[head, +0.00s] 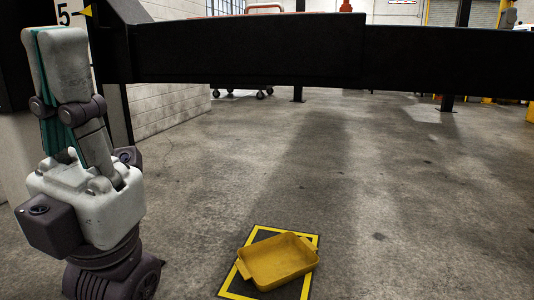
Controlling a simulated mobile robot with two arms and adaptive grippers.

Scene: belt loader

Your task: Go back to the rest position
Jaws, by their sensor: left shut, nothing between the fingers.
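My left gripper (52,36) stands upright at the left edge of the head view, fingers pointing up. It is shut and empty, with light grey fingers and teal pads pressed together. Its wrist is below it, near the bottom left. My right gripper is not in view. A yellow tray (278,264) lies on the floor at the bottom centre, well to the right of my left gripper and apart from it. The tray looks empty and sits slightly turned.
A black floor mat with a yellow border (307,285) lies under the tray. A long black beam of the belt loader (250,50) crosses the upper view, close behind my left gripper. A wheeled cart (242,92) stands far back. The concrete floor (400,200) on the right is clear.

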